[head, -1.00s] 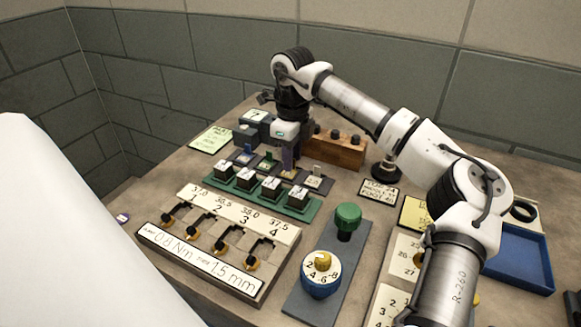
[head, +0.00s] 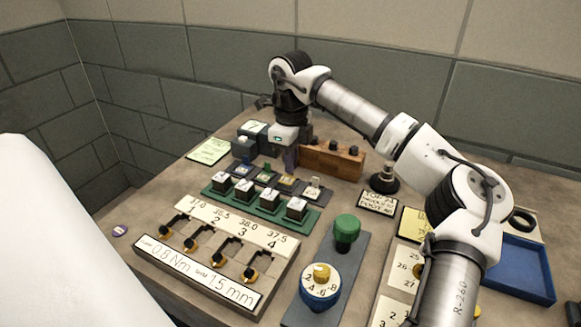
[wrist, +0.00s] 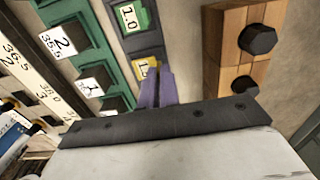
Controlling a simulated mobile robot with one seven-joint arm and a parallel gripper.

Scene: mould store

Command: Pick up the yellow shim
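The yellow shim (wrist: 146,68) shows as a small yellow piece with a partly hidden label in a dark holder strip. It lies just beyond my fingertips in the wrist view. In the head view the yellow shim (head: 287,180) is in the dark row, just under my gripper (head: 290,170). My gripper's purple fingers (wrist: 158,80) point down at the strip and appear close together, covering part of the shim. I cannot tell whether they touch it or what lies between them. A green shim (wrist: 140,17) marked 1.0 sits farther along the same strip.
A green rack (head: 262,202) of dark blocks stands beside the strip. A wooden block (head: 332,160) with dark knobs is close on the other side. A number-labelled tray (head: 215,258), a green knob (head: 346,229) and a blue dial (head: 321,290) stand nearer.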

